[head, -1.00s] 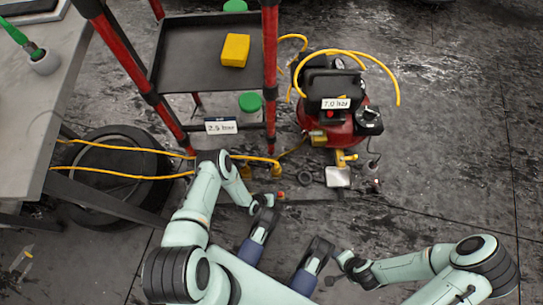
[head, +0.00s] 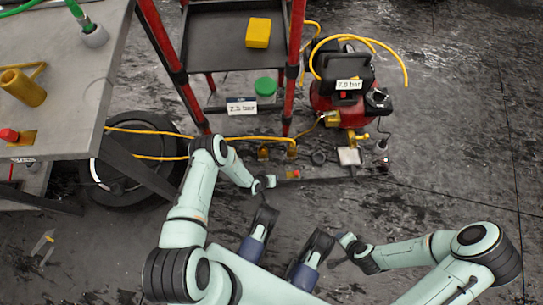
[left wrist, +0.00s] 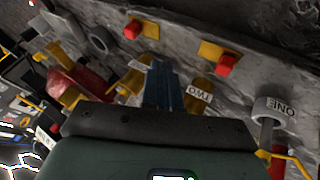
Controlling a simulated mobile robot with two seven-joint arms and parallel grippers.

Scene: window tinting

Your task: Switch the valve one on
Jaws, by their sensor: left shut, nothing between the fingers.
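In the left wrist view, a grey round piece labelled ONE (left wrist: 274,110) is at the right, on a stem. A yellow lever (left wrist: 290,158) shows below it, partly cut off by the frame. A yellow cylinder labelled TWO (left wrist: 200,92) is left of it. My left gripper (left wrist: 163,82) is shut and empty, with TWO just to its right and ONE farther right. In the head view my left gripper (head: 267,183) is low, near the board with small yellow fittings (head: 291,147); labels there are too small to read. My right gripper (head: 346,241) is small and its fingers are unclear.
Red buttons (left wrist: 226,64) sit on yellow plates along the grey board. A red compressor (head: 322,105) marked 7.0 bar stands behind, right of a red-framed cart (head: 204,55) with a 2.5 bar sign (head: 241,106). A yellow hose (head: 150,132) runs along the left. A workbench (head: 75,55) borders the left.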

